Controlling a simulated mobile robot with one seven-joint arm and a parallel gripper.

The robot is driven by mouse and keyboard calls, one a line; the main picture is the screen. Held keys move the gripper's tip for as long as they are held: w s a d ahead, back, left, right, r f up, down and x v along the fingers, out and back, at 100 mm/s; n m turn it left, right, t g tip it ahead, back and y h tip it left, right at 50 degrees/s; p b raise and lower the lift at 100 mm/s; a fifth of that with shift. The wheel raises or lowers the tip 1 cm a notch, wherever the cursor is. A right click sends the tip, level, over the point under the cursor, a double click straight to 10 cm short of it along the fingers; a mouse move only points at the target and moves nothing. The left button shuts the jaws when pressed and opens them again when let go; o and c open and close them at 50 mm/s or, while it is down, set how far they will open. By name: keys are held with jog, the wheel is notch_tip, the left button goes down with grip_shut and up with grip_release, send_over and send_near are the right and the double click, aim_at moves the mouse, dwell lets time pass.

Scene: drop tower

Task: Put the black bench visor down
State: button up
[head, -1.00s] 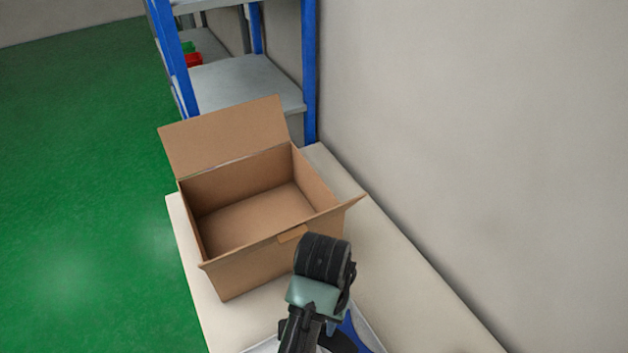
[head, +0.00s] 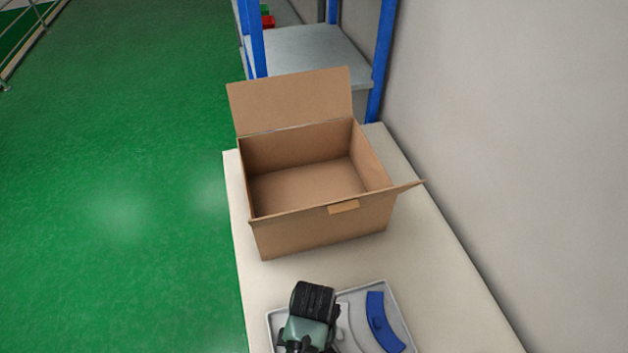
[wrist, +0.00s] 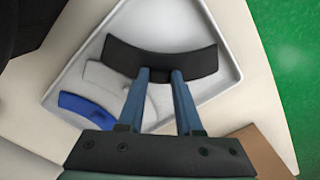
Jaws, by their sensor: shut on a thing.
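The black bench visor (wrist: 168,62) is a curved dark piece in the wrist view. My gripper (wrist: 161,74) is shut on its near edge, with the two blue fingers meeting it. The visor is over the grey tray; I cannot tell if it touches the tray floor. In the head view my gripper's dark wrist covers the left part of the tray (head: 404,312), and the visor is hidden there.
A blue curved piece (head: 378,322) lies in the tray's right side, beside a pale curved shape. An open, empty cardboard box (head: 318,232) stands behind the tray on the cream table (head: 440,265). A wall runs along the right. Blue-framed shelving (head: 376,70) stands at the back.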

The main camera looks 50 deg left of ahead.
jog(key=shift+f, duration=0.7)
jog(key=shift+f, duration=0.2)
jog(key=o, duration=0.9)
jog(key=shift+r, duration=0.1)
notch_tip(320, 180, up, 12)
jog(key=shift+w+r, duration=0.1)
jog(key=shift+r, duration=0.05)
